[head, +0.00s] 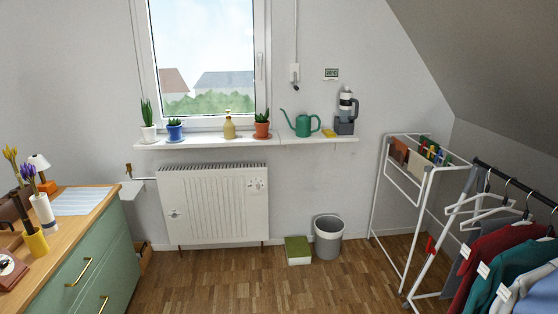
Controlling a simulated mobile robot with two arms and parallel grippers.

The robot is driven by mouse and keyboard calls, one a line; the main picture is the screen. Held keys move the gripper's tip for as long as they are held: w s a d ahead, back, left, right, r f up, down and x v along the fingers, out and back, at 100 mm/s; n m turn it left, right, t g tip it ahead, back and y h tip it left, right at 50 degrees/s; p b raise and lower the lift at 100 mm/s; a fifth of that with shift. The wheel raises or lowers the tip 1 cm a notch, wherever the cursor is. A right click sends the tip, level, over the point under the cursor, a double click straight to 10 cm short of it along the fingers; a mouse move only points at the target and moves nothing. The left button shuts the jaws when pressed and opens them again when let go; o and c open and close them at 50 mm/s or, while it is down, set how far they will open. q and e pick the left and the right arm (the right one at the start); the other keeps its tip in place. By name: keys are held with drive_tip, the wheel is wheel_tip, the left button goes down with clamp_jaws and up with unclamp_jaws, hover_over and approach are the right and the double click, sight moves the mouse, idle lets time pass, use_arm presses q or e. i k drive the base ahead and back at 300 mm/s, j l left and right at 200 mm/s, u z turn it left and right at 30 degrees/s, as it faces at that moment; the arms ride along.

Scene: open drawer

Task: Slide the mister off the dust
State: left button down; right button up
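The mister (229,125) is a small golden-yellow bottle with a dark top. It stands upright on the white windowsill shelf (190,142) under the window, between a plant in a blue pot (175,132) and a plant in a terracotta pot (262,130). I cannot make out any dust on the shelf at this size; whatever lies under the mister is hidden by it. Neither of my grippers is in view.
A green watering can (303,125) and a grey device with a bottle (345,112) stand farther right on the shelf. A radiator (213,204) is below. A green dresser (92,268) is at left, a drying rack (402,200) at right. The floor between is mostly clear.

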sight(229, 127)
drive_tip(key=i, duration=1.15)
drive_tip(key=i+l+u, duration=0.1)
drive_tip(key=i, duration=1.05)
